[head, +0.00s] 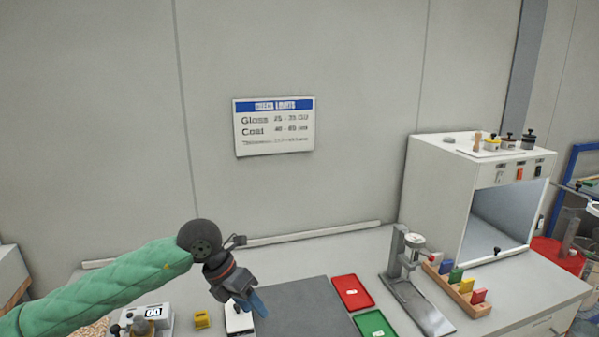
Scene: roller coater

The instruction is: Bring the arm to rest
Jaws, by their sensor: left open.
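My left arm (110,285), in a green quilted sleeve, reaches in from the lower left over the bench. Its dark wrist joint bends down to my left gripper (250,304), which has blue fingers. The gripper is open and points down and to the right. It appears above the bench, near the left edge of a dark grey mat (300,312) and beside a small white block-like device (238,320). The fingers partly cover that device, and I cannot tell whether they touch it. My right gripper is not in view.
A red tray (352,292) and a green tray (375,325) lie right of the mat. A metal stand (412,275), a wooden rack (455,290) with coloured blocks and a white cabinet (450,190) stand further right. A gauge (148,318) and yellow block (202,319) sit left.

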